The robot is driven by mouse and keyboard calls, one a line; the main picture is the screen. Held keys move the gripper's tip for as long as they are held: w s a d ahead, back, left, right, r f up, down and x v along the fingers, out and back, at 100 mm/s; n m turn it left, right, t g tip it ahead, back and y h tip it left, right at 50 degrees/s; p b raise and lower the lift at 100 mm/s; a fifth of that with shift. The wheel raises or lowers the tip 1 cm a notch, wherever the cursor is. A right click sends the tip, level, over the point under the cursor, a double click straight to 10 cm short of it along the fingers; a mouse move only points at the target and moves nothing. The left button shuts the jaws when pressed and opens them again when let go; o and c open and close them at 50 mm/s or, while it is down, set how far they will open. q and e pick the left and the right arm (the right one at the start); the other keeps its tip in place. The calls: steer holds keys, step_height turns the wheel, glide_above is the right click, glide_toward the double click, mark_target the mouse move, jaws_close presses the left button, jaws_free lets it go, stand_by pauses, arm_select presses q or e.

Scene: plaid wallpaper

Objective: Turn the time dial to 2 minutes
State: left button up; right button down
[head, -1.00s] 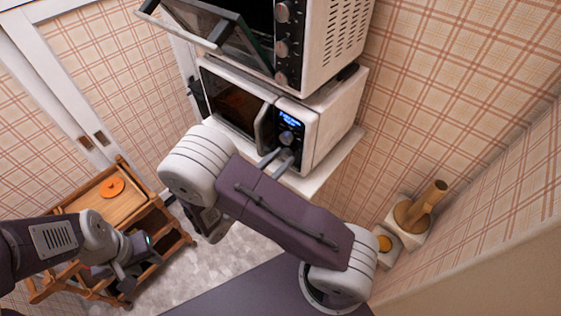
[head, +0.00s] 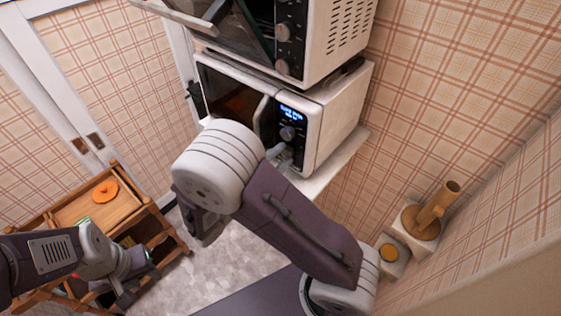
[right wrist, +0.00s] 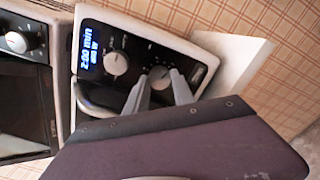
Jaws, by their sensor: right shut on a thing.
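The white microwave (head: 338,105) has a dark panel with a lit blue display (head: 291,112), which seems to read "2:00 min" in the right wrist view (right wrist: 88,52). The panel has an upper knob (head: 288,133), also seen in the right wrist view (right wrist: 117,63), and a lower time dial (right wrist: 160,76). My right gripper (right wrist: 160,92) has its fingers on either side of the lower dial, shut on it. In the head view my forearm partly hides that dial. My left gripper (head: 124,294) is low at the left, away from the microwave; its jaws are unclear.
A toaster oven (head: 325,35) with its door hanging open stands on top of the microwave. A wooden cart (head: 120,210) with an orange object (head: 105,191) is at the left. Wooden items (head: 430,215) stand on white blocks at the right.

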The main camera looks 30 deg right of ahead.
steer(key=shift+f+m+b, duration=0.2)
steer(key=shift+m+b, duration=0.15)
steer(key=shift+m, duration=0.25)
steer(key=shift+r, duration=0.1)
steer(key=c, duration=1.1)
jaws_free()
steer(key=b+v, duration=0.1)
steer(key=v, duration=0.8)
steer(key=shift+a+b, duration=0.1)
steer(key=shift+b, duration=0.2)
